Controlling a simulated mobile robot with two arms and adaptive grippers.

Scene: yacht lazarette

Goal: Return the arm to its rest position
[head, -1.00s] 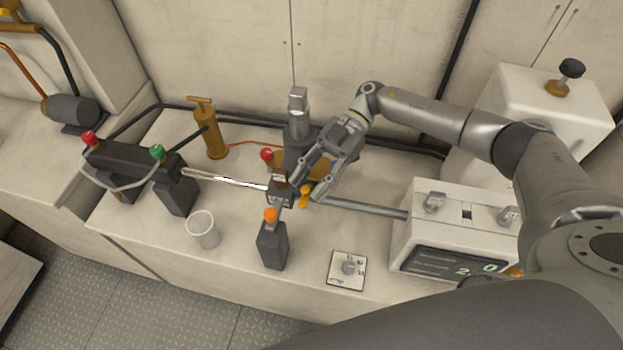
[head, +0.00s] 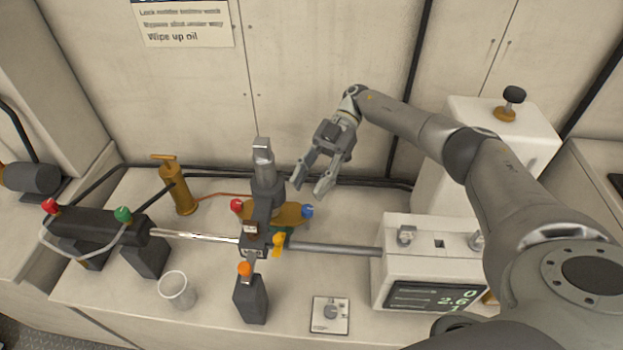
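My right gripper (head: 312,187) is open and empty in the head view. It hangs in the air above and behind the bench, to the right of the grey upright post (head: 264,175). Its fingers point down and to the left, apart from the fittings below. My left gripper is out of the picture.
A black bottle with an orange cap (head: 250,298), a clear cup (head: 178,290), a dial plate (head: 330,315) and a display box (head: 430,290) stand in front.

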